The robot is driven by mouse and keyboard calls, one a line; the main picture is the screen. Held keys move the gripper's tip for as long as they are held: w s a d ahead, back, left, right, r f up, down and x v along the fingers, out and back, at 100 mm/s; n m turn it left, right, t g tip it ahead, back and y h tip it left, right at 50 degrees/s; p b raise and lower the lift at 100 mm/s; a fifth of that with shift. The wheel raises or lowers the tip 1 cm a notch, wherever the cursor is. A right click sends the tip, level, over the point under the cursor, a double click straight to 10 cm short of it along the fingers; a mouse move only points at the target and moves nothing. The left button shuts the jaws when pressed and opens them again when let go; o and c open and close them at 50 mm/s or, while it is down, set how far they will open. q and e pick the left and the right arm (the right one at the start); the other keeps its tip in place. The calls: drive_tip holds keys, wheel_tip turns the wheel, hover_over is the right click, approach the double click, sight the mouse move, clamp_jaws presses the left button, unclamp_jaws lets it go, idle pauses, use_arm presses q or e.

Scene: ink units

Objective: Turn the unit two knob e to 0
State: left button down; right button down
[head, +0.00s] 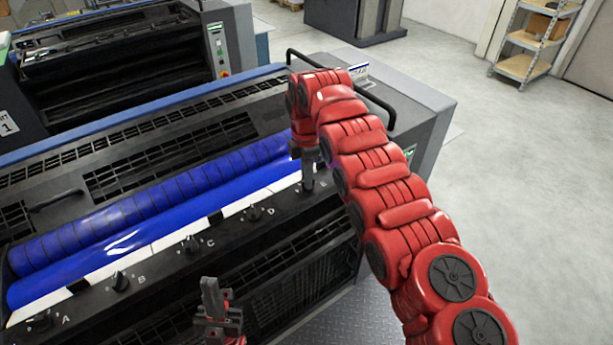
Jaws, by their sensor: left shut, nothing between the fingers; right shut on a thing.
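The near printing unit (120,215) has a dark ledge with a row of black knobs. Letters A to D show beside knob A (40,321), knob B (119,281), knob C (191,243) and knob D (254,212). My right gripper (309,186) points down at the row's far right end, shut on the knob there, past D, where knob e sits. The gripper hides most of this knob, so its letter and setting cannot be read. My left gripper (211,290) is shut and empty, in front of the ledge, apart from the knobs.
Blue rollers (150,210) lie behind the ledge. A black handrail (375,98) rises at the unit's right end, close behind my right arm. Another unit marked 1 (120,50) stands behind. A shelf (535,45) stands far right, and the grey floor (510,170) is open.

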drive_tip(key=c, duration=0.9)
unclamp_jaws()
drive_tip(key=shift+r, duration=0.35)
wheel_tip(320, 180, up, 5)
drive_tip(key=shift+a+r+p, duration=0.15)
drive_tip(key=shift+p, duration=0.75)
wheel_tip(320, 180, up, 11)
drive_tip(key=p, duration=1.1)
drive_tip(key=shift+r, duration=0.2)
